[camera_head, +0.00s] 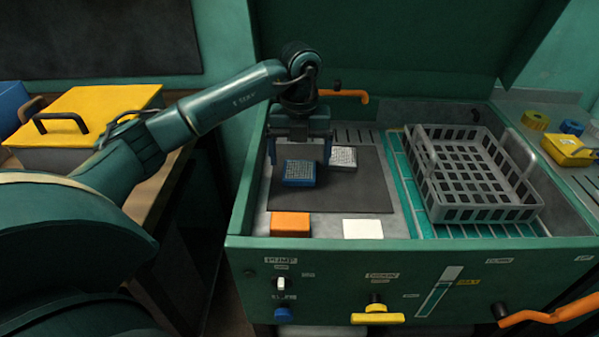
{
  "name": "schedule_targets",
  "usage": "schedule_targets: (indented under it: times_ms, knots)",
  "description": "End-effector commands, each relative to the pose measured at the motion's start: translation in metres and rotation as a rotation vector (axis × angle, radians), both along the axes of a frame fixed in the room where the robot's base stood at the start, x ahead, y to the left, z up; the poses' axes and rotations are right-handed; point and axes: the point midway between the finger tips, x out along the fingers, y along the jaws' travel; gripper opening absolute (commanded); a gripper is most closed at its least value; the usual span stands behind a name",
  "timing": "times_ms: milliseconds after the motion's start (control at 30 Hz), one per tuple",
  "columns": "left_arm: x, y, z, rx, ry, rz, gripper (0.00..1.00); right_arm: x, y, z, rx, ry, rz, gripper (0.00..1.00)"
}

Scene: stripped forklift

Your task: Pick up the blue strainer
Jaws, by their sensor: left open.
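The blue strainer (299,173) is a small flat block with a perforated pale top. It lies on the dark mat (357,193) inside the green machine's basin. My left gripper (299,158) is open and points down, with its fingers just above and around the blue strainer's far side. I cannot tell whether a finger touches it. A similar white strainer (343,158) lies just to the right and a little farther back. My right gripper is not in view.
A grey basket (486,214) stands right of the mat on a teal grate. An orange block (290,224) and a white block (362,229) sit at the basin's front. The raised green lid (400,45) stands behind. A yellow box (88,105) lies on the left bench.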

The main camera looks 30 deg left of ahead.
Motion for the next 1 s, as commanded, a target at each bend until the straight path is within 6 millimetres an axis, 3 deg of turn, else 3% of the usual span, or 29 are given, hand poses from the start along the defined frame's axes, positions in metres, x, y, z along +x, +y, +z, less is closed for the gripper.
schedule_targets:
  times_ms: [200,467,1000]
  knots:
    - [-0.001,0.000,-0.027,-0.001,0.001,0.000,0.89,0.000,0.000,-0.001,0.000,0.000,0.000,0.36]
    - [-0.001,0.000,-0.028,0.001,-0.001,0.000,0.89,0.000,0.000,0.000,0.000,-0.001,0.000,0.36]
    - [-0.001,0.000,-0.028,0.000,-0.001,0.000,0.45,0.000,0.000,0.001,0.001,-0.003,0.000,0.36]
